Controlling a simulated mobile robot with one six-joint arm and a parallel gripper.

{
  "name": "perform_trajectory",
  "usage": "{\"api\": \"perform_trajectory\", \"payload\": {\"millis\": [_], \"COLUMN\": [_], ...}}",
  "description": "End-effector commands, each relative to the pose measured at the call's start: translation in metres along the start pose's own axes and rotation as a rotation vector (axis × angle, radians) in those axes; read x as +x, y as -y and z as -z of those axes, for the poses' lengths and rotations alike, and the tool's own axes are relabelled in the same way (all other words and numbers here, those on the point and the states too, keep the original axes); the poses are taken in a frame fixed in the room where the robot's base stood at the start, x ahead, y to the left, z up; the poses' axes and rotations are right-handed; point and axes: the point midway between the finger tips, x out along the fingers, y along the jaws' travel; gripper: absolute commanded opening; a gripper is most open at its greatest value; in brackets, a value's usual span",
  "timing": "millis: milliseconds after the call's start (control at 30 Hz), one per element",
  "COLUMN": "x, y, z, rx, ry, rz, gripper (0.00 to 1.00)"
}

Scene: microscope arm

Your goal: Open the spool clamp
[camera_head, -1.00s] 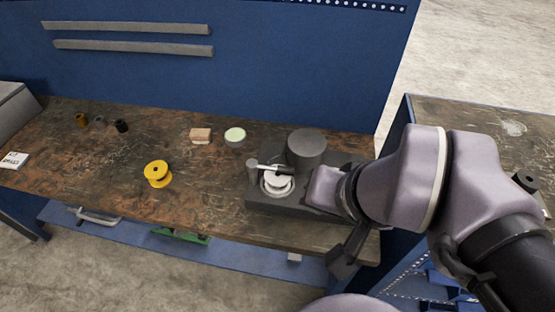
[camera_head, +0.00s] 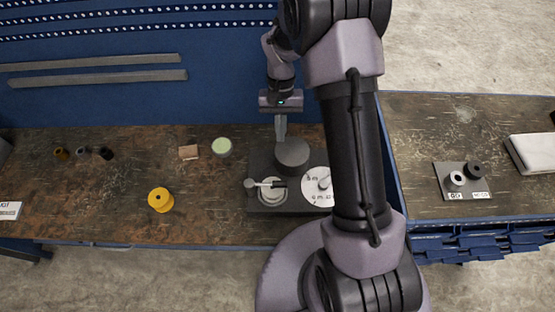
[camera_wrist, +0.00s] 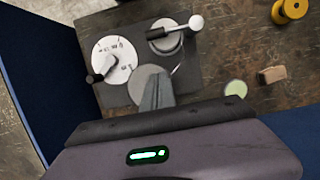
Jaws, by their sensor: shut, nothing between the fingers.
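The clamp (camera_head: 270,186) sits on the dark base (camera_head: 260,207), a pale round piece with a dark bar across it and a lever ending in a pale knob. In the wrist view the clamp (camera_wrist: 168,40) is near the top, its lever pointing right to the white knob (camera_wrist: 196,22). My gripper (camera_head: 280,139) points down, shut and empty, over or just behind the grey cylinder (camera_head: 292,156), apart from the clamp. In the wrist view my gripper (camera_wrist: 156,82) covers part of that cylinder. The yellow spool (camera_head: 160,200) lies on the bench, left of the base.
A white marked dial (camera_head: 316,186) with a dark handle is right of the clamp, partly hidden by my arm. A pale green round piece (camera_head: 222,147) and a wooden block (camera_head: 189,152) stand left of the base. The bench front left is mostly clear.

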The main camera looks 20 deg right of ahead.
Motion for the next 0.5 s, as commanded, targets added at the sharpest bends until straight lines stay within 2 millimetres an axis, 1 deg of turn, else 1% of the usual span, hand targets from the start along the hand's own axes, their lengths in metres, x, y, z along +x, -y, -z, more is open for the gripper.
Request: {"api": "perform_trajectory", "payload": {"millis": [133, 233, 367, 500], "x": [0.001, 0.010, 0.035, 0.067], "y": [0.000, 0.000, 0.000, 0.000], "z": [0.000, 0.000, -0.001, -0.001], "rx": [0.000, -0.001, 0.000, -0.001], "ry": [0.000, 0.001, 0.003, 0.004], "rz": [0.000, -0.001, -0.001, -0.001], "gripper": [0.00, 0.00, 0.00, 0.00]}}
